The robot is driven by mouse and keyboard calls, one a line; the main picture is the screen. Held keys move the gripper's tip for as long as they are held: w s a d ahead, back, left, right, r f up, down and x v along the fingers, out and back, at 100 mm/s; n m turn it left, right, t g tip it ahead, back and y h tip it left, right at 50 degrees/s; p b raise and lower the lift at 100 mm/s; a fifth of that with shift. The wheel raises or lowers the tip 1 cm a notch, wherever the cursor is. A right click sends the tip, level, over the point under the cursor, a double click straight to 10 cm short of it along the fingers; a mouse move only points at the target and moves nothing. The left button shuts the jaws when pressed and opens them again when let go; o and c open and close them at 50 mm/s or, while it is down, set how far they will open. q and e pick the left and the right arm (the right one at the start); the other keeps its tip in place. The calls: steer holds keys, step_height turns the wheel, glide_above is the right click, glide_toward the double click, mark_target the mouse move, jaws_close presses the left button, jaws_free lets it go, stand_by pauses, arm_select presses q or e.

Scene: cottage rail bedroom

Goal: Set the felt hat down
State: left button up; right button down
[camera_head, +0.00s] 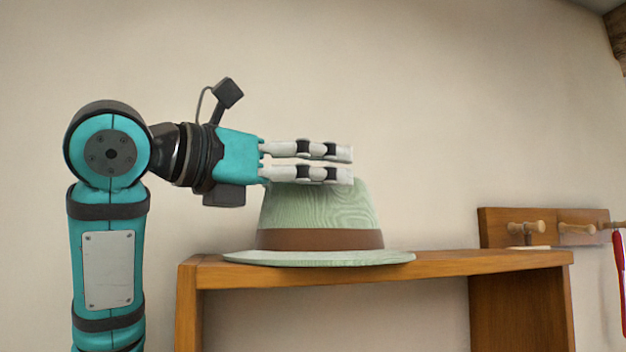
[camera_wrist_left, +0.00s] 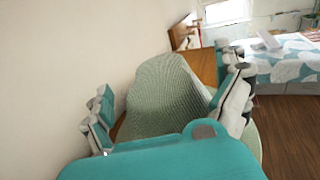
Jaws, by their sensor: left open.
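The felt hat (camera_head: 318,208) is pale green with a brown band. It sits upright, brim down, on top of the wooden shelf unit (camera_head: 480,262), left of its middle, with the brim jutting a little past the front edge. My left gripper (camera_head: 345,166) is level at the top of the crown. In the left wrist view its fingers stand wide apart, one on each side of the hat's crown (camera_wrist_left: 165,95), with gaps showing. It is open and not gripping the hat. My right gripper is not in view.
The shelf top right of the hat is clear. A wooden peg rail (camera_head: 500,226) is on the wall at the right, with a red item (camera_head: 618,280) hanging at the picture's edge. A bed (camera_wrist_left: 285,65) stands beyond in the left wrist view.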

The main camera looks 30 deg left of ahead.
arm_select(q)
steer(key=b+v, duration=0.2)
steer(key=v, duration=0.8)
steer(key=shift+s+a, duration=0.25)
steer(key=shift+s, duration=0.1)
steer(key=shift+f, duration=0.1)
